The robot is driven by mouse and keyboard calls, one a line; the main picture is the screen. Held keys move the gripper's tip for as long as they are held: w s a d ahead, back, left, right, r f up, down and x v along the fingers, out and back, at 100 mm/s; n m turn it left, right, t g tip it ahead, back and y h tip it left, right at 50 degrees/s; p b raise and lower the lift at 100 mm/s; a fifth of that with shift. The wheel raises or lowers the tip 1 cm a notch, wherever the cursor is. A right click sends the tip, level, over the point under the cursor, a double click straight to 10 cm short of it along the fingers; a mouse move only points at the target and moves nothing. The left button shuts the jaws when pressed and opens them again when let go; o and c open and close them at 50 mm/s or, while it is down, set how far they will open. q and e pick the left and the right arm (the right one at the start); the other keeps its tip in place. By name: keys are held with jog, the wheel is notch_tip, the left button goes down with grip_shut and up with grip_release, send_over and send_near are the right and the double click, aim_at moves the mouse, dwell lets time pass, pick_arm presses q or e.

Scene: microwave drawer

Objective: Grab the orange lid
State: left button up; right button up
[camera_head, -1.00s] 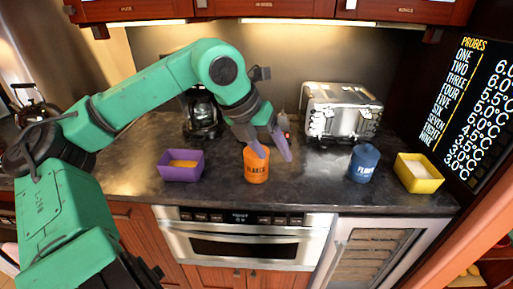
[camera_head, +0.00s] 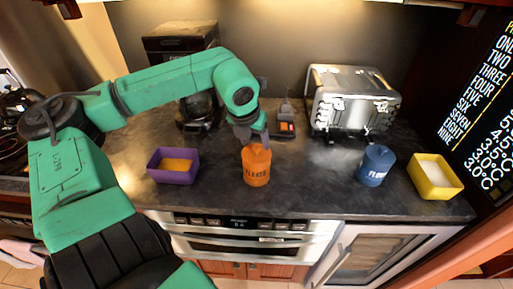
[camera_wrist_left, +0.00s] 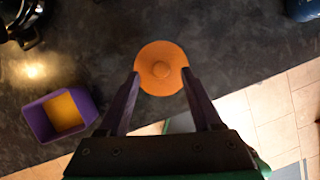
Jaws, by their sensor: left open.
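The orange lid (camera_wrist_left: 161,68) is a round disc with a small knob at its centre, seen from above in the left wrist view. It sits on top of the orange canister (camera_head: 256,169) on the dark counter, and it also shows in the head view (camera_head: 257,151). My left gripper (camera_wrist_left: 160,78) is open, with one purple finger on each side of the lid's near part. In the head view the left gripper (camera_head: 251,137) is right above and behind the canister, and its fingers are partly hidden. My right gripper is not in view.
A purple box (camera_head: 173,166) with orange contents stands left of the canister. A blue canister (camera_head: 376,166) and a yellow box (camera_head: 434,176) stand to the right. A toaster (camera_head: 351,102) and a coffee maker (camera_head: 183,75) stand behind. Counter beside the orange canister is clear.

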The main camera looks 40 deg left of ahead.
aim_at(256, 147)
pick_arm(q)
jog(key=shift+p+x, duration=0.35)
jog(key=shift+x, duration=1.2)
jog(key=shift+d, duration=0.1)
grip_shut()
